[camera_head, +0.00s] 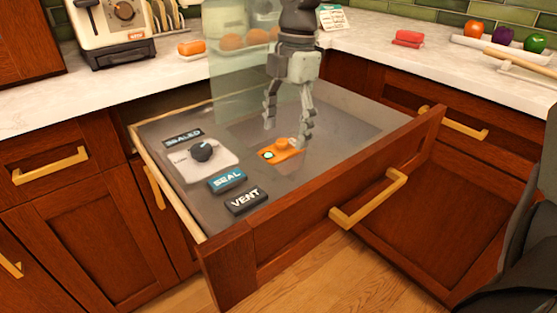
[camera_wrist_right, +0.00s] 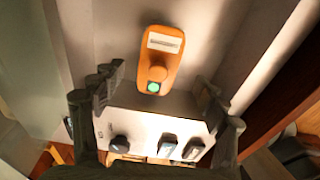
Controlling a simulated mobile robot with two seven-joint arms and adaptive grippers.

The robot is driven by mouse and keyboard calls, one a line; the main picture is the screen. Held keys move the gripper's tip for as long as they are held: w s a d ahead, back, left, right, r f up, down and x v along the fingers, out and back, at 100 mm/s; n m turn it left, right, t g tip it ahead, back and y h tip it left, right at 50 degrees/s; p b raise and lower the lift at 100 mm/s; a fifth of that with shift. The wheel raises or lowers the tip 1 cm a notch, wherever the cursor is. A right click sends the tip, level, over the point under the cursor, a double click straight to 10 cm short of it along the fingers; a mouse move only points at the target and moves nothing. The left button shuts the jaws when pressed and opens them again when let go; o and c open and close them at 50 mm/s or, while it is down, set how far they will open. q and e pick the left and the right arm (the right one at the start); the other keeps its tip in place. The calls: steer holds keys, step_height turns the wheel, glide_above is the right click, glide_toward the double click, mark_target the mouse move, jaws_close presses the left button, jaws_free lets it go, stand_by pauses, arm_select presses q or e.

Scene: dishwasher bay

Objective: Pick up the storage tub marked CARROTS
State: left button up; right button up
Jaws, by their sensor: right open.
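A small orange tub-like object (camera_head: 281,151) with a round knob and a green-lit spot lies in the open drawer. It also shows in the right wrist view (camera_wrist_right: 170,52), with a white label strip too small to read, so I cannot confirm CARROTS. My right gripper (camera_head: 287,132) is open and empty, pointing down just above the orange object. In the wrist view its two fingers (camera_wrist_right: 158,93) stand apart, with the object farther ahead between their lines. My left gripper is not in view.
The drawer's panel (camera_head: 160,137) carries a dial (camera_head: 202,151), a SEALED sign, and SEAL (camera_head: 227,179) and VENT (camera_head: 246,200) buttons. A raised translucent lid (camera_head: 228,85) stands behind the gripper. The wooden drawer front (camera_head: 300,232) bounds the near side. A toaster (camera_head: 117,28) stands on the counter.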

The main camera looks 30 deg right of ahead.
mark_target(284, 140)
steer(key=f, duration=0.3)
steer(key=f+p, duration=0.1)
steer(key=f, duration=0.1)
steer(key=shift+w+a+f, duration=0.1)
steer(key=shift+a+f, duration=0.2)
steer(key=shift+f, duration=0.05)
steer(key=c, duration=1.4)
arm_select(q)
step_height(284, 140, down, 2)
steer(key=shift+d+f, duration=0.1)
arm_select(e)
steer(key=shift+c, duration=0.3)
steer(key=shift+r, duration=0.15)
